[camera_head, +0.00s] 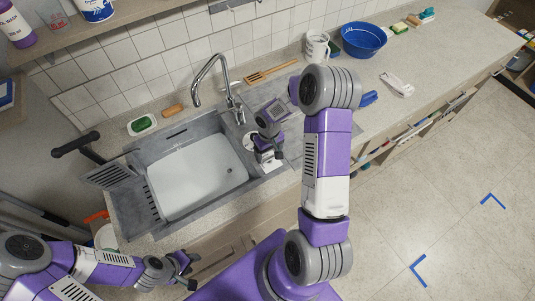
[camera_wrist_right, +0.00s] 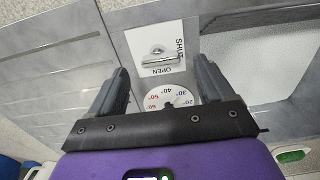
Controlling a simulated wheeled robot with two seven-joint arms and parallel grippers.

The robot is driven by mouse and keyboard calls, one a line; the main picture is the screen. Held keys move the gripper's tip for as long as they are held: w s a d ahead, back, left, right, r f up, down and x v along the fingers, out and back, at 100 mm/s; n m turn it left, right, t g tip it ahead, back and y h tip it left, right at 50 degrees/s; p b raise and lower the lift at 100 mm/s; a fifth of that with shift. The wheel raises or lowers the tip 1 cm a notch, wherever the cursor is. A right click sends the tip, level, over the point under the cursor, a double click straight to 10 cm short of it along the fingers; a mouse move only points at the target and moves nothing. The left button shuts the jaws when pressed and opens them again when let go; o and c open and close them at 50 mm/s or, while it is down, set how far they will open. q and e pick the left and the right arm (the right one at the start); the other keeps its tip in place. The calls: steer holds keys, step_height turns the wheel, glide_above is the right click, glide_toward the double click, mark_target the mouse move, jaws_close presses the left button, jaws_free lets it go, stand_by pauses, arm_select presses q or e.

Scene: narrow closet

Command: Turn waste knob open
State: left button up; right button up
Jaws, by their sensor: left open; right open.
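The waste knob is a metal lever (camera_wrist_right: 160,61) on a white plate (camera_wrist_right: 150,38) marked SHUT and OPEN, seen in the right wrist view. The lever lies across the plate, with OPEN below it and SHUT at its right. I cannot tell exactly which mark it points to. My right gripper (camera_wrist_right: 162,66) is open, its fingers on either side of the knob and apart from it. In the head view my right gripper (camera_head: 270,153) is over the sink's right ledge and partly hides the plate. My left gripper (camera_head: 187,270) is open and empty in front of the sink.
A temperature dial (camera_wrist_right: 168,98) sits beside the plate, partly behind the gripper body. A tall faucet (camera_head: 210,75) rises behind the sink basin (camera_head: 195,180).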

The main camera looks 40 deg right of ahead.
mark_target(269, 158)
steer(key=shift+f, duration=1.6)
steer(key=shift+c, duration=0.5)
steer(key=shift+w, duration=0.1)
steer(key=c, duration=0.9)
